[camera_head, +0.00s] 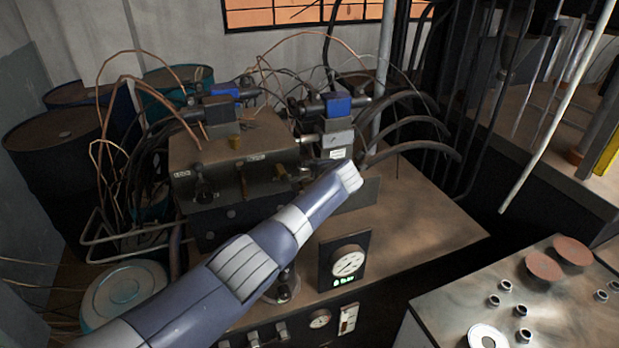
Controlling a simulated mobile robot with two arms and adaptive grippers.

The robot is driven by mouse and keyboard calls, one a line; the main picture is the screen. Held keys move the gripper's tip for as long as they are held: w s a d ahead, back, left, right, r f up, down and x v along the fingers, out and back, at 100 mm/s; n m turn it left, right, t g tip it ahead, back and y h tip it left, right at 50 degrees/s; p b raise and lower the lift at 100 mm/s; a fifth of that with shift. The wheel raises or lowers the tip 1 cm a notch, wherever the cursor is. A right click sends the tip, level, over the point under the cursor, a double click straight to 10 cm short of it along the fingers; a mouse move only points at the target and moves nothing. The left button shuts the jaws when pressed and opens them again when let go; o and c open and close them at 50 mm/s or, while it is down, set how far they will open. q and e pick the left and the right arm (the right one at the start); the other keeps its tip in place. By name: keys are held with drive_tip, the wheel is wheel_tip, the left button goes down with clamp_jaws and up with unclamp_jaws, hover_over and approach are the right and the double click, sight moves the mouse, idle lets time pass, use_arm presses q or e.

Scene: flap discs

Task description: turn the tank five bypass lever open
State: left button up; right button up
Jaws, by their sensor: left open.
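My left arm comes in from the lower left and crosses in front of the machine. My left gripper (350,176) is at its far end, open, seen from behind, with its fingers mostly hidden. It appears in front of the right end of a brown valve block (222,160). The small labels are too small to read, so I cannot tell which lever is tank five bypass. My right gripper is out of view.
Blue-capped valves (338,104) and hoses crowd the block. A pressure gauge (348,263) stands on the brown machine top (420,215), which is clear to the right. A bench (455,300) at the lower right holds reddish discs (544,266) and small metal fittings. Drums (50,140) stand at left.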

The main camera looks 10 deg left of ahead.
use_arm(q)
drive_tip(key=shift+a+f, duration=0.1)
drive_tip(key=shift+a, duration=0.2)
drive_tip(key=shift+s+d+r, duration=0.15)
drive_tip(key=shift+s+r, duration=0.1)
drive_tip(key=shift+r, duration=0.05)
drive_tip(key=v, duration=1.1)
drive_tip(key=shift+d, duration=0.45)
drive_tip(key=shift+s, duration=0.15)
